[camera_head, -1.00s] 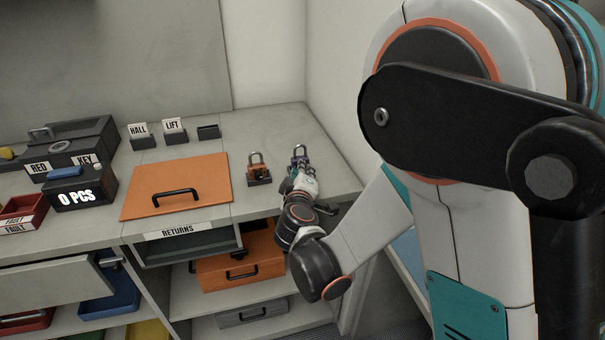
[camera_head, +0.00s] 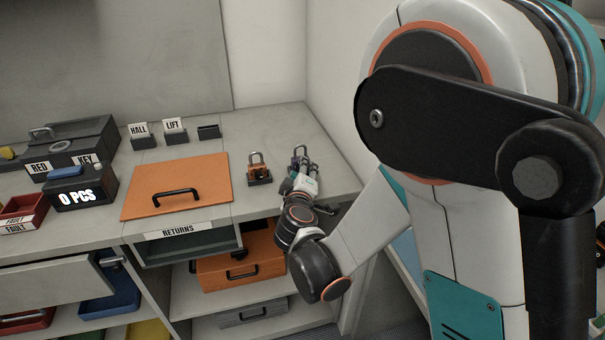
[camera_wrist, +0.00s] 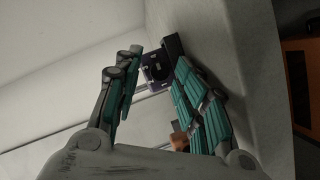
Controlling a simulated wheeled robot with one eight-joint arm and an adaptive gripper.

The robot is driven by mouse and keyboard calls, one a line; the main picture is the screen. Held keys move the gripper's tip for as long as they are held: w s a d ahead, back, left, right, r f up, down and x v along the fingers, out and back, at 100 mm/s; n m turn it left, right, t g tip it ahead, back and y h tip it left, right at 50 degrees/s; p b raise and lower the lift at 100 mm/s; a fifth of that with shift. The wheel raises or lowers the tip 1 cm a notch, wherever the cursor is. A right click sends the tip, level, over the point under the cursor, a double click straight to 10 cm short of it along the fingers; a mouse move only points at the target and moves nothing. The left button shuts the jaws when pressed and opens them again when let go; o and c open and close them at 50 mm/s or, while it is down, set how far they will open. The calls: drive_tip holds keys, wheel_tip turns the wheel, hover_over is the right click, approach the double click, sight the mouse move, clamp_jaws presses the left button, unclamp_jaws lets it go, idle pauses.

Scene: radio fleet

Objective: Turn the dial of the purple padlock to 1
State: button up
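The purple padlock (camera_head: 297,162) stands near the right end of the grey worktop, its shackle up and its lower part partly hidden by my gripper (camera_head: 308,169) in the head view. In the wrist view the padlock (camera_wrist: 155,74) lies just beyond the fingertips, with a dark round dial (camera_wrist: 159,62) on its face. My gripper (camera_wrist: 160,62) has its teal-padded fingers spread, with a gap between them and nothing held. The right finger comes close to the padlock's dark base; I cannot tell whether it touches. The dial's number is too small to read.
An orange padlock (camera_head: 257,170) on a dark base stands just left of the purple one. An orange panel with a black handle (camera_head: 176,195) lies further left. The wall rises close behind and to the right. Signs HALL and LIFT stand at the back.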

drive_tip(key=v, duration=0.8)
idle(0.4)
